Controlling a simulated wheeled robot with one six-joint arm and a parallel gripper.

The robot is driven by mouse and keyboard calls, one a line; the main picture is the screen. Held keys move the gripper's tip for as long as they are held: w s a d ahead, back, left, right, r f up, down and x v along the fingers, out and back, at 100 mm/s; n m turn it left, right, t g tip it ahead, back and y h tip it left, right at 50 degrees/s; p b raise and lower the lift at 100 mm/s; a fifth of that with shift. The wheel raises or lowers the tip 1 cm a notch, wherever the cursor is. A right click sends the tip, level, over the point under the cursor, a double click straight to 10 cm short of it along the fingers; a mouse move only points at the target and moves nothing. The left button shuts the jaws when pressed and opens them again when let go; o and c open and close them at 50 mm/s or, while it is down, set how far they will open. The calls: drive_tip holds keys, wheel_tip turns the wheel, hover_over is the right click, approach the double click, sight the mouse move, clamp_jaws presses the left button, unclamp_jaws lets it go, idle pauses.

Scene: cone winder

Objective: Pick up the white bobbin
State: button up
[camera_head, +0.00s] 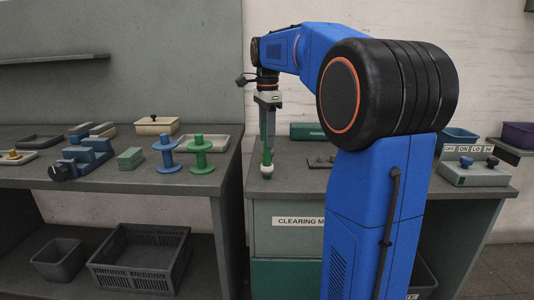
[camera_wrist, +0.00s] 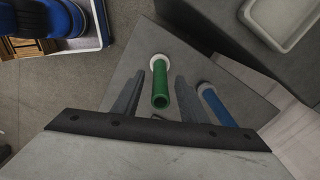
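My gripper (camera_head: 267,137) points down over the left front corner of the right cabinet top. A slim green bobbin (camera_head: 267,158) with a white end stands upright below it; in the wrist view the green bobbin (camera_wrist: 160,88) lies between my two finger outlines. The fingers (camera_wrist: 157,100) are apart, with gaps on both sides of the bobbin. A blue bobbin (camera_wrist: 216,106) with a white end is beside the right finger in the wrist view; I cannot make it out in the head view. I see no all-white bobbin, only these white ends.
On the left bench (camera_head: 110,182) stand a blue spool (camera_head: 166,158) and a green spool (camera_head: 200,160), near a pale tray (camera_head: 222,150). A control box (camera_head: 474,174) and a blue bin (camera_head: 456,141) are at the right. A dark crate (camera_head: 140,268) is below the bench.

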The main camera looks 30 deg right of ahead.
clamp_jaws()
wheel_tip(320, 180, up, 16)
drive_tip(key=shift+r, duration=0.15)
idle(1.1)
drive_tip(key=shift+d, duration=0.1)
